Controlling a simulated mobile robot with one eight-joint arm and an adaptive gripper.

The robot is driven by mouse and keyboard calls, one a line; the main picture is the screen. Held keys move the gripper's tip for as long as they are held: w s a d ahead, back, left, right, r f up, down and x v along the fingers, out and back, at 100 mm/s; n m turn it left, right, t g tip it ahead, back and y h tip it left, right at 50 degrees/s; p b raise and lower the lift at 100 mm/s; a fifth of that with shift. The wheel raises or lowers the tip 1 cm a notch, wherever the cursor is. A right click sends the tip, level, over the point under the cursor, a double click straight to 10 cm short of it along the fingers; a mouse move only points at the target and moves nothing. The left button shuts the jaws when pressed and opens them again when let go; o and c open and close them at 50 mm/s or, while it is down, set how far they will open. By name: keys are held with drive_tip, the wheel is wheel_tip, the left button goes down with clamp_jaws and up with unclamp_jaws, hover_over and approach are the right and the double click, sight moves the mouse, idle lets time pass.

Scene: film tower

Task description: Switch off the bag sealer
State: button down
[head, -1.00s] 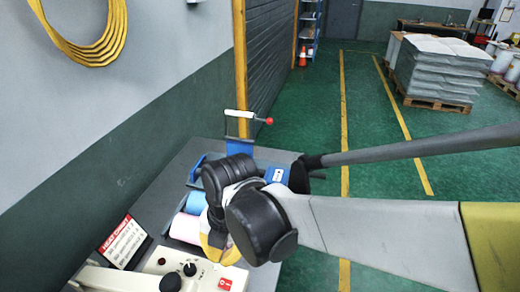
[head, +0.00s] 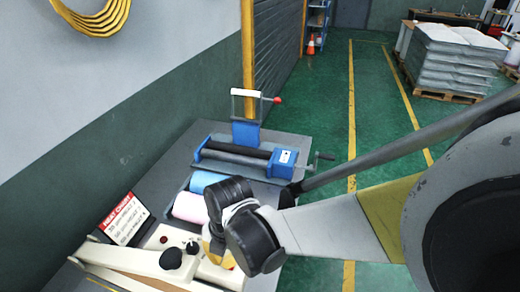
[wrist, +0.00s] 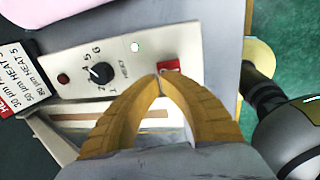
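The cream bag sealer (head: 150,262) stands at the lower left of the head view. In the wrist view its control panel (wrist: 115,50) has a black dial (wrist: 101,73) with a number scale, a dark red round button or lamp (wrist: 63,78), a small lit whitish-green lamp (wrist: 134,46) and a red switch (wrist: 169,65). My gripper (wrist: 159,76) has its yellow fingertips together with nothing between them, right at the near-left edge of the switch. I cannot tell whether they touch it. In the head view my gripper (head: 215,252) is over the panel's right end and mostly hides the switch.
A heat chart sign (head: 123,218) stands behind the sealer. Pink and blue rolls (head: 190,206) and a blue roller device with a crank (head: 240,155) are on the grey table (head: 150,190). A wall rises at the left; green floor lies open at the right.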

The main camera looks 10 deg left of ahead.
drive_tip(key=shift+f, duration=0.5)
drive_tip(key=shift+a+f+h+b, duration=0.3)
drive_tip(key=shift+f+h+b, duration=0.2)
drive_tip(key=shift+h, duration=0.2)
drive_tip(key=shift+d+r, duration=0.1)
drive_tip(key=shift+d, duration=0.1)
drive_tip(key=shift+d+r, duration=0.25)
drive_tip(key=shift+d, duration=0.35)
